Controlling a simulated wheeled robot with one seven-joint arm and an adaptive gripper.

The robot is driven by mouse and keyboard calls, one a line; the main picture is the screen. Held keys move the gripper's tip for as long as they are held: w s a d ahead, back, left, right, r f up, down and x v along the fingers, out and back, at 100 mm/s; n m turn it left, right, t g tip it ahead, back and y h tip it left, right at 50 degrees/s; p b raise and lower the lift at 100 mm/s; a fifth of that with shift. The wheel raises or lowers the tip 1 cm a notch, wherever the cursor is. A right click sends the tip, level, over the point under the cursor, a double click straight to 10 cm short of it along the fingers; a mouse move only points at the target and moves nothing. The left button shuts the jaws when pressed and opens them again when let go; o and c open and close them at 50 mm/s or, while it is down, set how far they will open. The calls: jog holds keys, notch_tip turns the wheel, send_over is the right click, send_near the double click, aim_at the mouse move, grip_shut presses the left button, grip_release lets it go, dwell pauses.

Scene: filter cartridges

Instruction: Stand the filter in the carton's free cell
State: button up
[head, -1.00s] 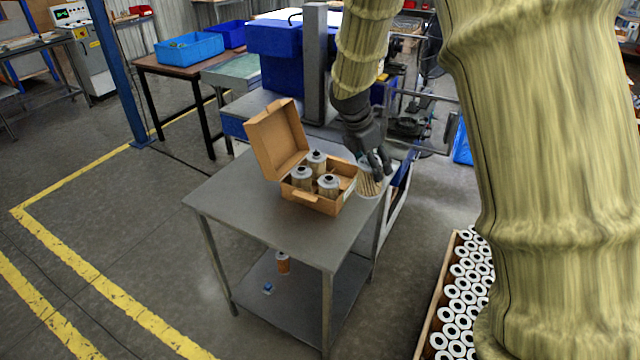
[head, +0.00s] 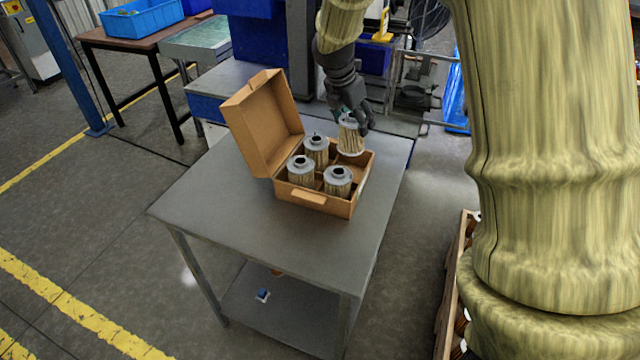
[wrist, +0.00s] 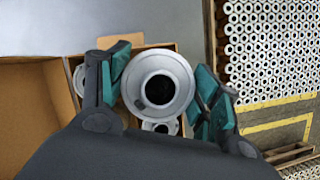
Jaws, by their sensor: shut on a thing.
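The carton (head: 312,197) stands open on the grey metal table, its lid (head: 262,124) tipped up at the left. Several cells show; three hold upright filters: one at the back (head: 316,150), one at the left (head: 300,171) and one at the front right (head: 337,181). My gripper (head: 352,117) is shut on another filter (head: 350,140), held roughly upright at the back right cell. I cannot tell whether its lower end is inside that cell. In the wrist view the held filter's round grey top (wrist: 160,84) sits between the teal fingers and hides most of the carton.
The table (head: 225,205) has bare room left and in front of the carton. Its lower shelf holds a small blue-and-white item (head: 262,295). A crate of filters (wrist: 265,50) shows at the right. A machine stands behind the table.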

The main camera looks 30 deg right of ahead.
aim_at(343, 126)
jog(key=shift+w+f, duration=0.15)
jog(key=shift+f, duration=0.15)
jog(key=shift+f+p, duration=0.5)
jog(key=shift+f, duration=4.35)
jog(key=shift+f, duration=0.1)
jog(key=o, duration=1)
jog(key=shift+o, duration=0.2)
jog(key=v, duration=0.8)
jog(key=b+v, duration=0.1)
jog(key=v, duration=0.3)
jog(key=shift+s, duration=0.3)
